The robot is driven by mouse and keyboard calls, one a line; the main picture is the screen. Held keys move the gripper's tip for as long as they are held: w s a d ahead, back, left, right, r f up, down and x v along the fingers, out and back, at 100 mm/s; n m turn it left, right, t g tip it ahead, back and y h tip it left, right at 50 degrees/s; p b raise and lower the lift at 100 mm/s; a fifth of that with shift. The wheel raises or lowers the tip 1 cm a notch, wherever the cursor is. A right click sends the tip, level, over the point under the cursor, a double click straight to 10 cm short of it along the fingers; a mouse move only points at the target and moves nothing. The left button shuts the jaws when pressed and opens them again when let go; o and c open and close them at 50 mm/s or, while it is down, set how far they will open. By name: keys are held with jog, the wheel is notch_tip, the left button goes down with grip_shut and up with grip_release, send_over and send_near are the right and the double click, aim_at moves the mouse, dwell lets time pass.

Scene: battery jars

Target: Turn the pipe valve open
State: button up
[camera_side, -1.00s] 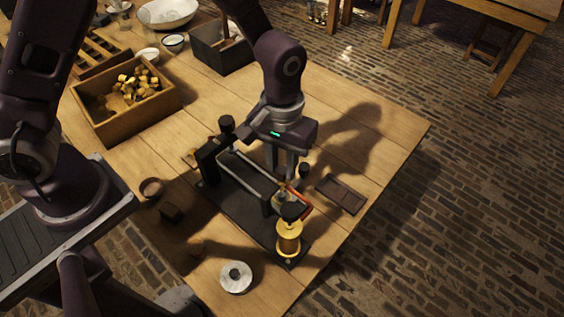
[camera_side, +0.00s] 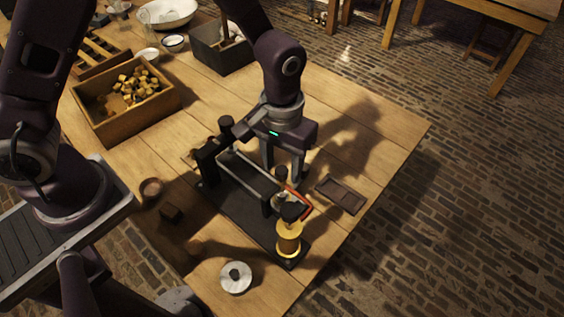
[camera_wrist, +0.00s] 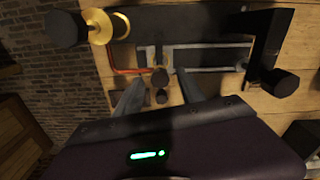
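A dark bench apparatus on a black base (camera_side: 232,206) stands on the table, with a silver pipe frame (camera_side: 247,170) and a red pipe (camera_side: 306,203). My gripper (camera_side: 283,176) points down over the apparatus behind the silver pipe. Whether the valve is turned is too small to tell.
A brass spool (camera_side: 289,240) with a dark top stands at the base's near end. A dark tray (camera_side: 341,194) lies right of the gripper. A wooden crate (camera_side: 128,104) of small blocks stands behind left.

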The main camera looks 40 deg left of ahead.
aim_at(282, 170)
jog(key=shift+r, duration=0.1)
notch_tip(282, 170, up, 6)
jog(key=shift+r, duration=0.45)
jog(key=shift+a+r, duration=0.1)
jog(key=shift+r, duration=0.1)
jog(key=s+a+r+t+h, duration=0.1)
jog(key=s+a+r, duration=0.15)
jog(key=r, duration=0.35)
jog(key=s+a+r+t, duration=0.1)
jog(key=s+a+r, duration=0.1)
jog(key=a+r, duration=0.25)
jog(key=s+a+r+m+t, duration=0.1)
jog(key=s+a+r, duration=0.1)
jog(key=s, duration=0.4)
jog(key=s+a+r+m+t+y, duration=0.1)
jog(key=s+a+r+t, duration=0.1)
jog(key=s, duration=0.4)
jog(key=a+r, duration=0.1)
jog(key=a, duration=0.1)
jog(key=shift+a+t, duration=0.3)
jog(key=shift+a, duration=0.05)
